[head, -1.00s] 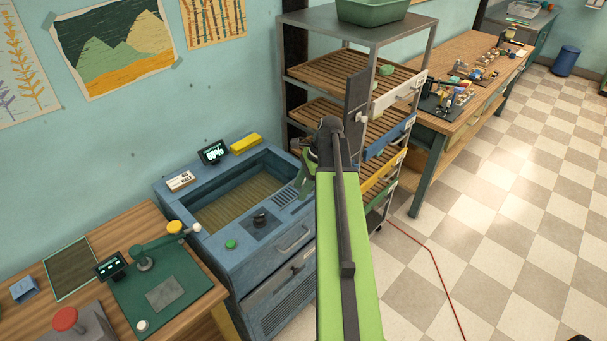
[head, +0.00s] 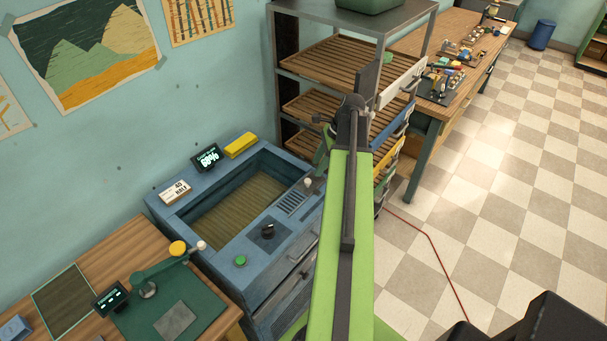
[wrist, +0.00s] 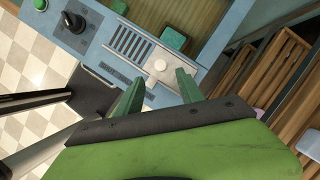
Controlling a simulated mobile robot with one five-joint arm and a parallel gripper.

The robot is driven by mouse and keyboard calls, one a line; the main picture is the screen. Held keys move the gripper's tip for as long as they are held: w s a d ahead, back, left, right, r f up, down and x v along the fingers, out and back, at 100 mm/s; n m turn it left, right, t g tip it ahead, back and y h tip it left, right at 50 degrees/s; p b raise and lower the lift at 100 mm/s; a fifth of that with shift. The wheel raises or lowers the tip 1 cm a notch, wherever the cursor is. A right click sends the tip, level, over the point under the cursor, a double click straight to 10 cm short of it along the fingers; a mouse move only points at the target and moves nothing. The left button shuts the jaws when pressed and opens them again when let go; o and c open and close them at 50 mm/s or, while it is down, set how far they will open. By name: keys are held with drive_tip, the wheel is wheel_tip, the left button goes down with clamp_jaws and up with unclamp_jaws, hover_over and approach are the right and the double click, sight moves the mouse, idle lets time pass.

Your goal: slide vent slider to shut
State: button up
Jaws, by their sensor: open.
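The vent slider has a slotted grille (head: 291,201) in the top of the blue cabinet and a pale round knob (head: 308,182) near its far right end. The wrist view shows the grille (wrist: 131,44) and the knob (wrist: 160,66) on a light plate. My gripper (wrist: 158,76) is open, with its two green fingers on either side of the knob's line and the knob just beyond the tips. I cannot tell whether they touch. In the head view my green arm hides most of the gripper.
The blue cabinet (head: 262,229) also carries a black dial (head: 268,231), a green button (head: 241,261), a small display (head: 207,157) and a yellow block (head: 241,145). A slatted shelf rack (head: 340,58) stands close on the right. A wooden bench (head: 128,245) is at the left.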

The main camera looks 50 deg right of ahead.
sight(308, 180)
drive_tip(key=b+x, duration=0.7)
drive_tip(key=shift+w+a+f, duration=0.1)
drive_tip(key=shift+w+f, duration=0.05)
drive_tip(key=shift+f, duration=0.2)
drive_tip(key=shift+r, duration=0.15)
drive_tip(key=shift+c, duration=0.5)
clamp_jaws()
idle(0.5)
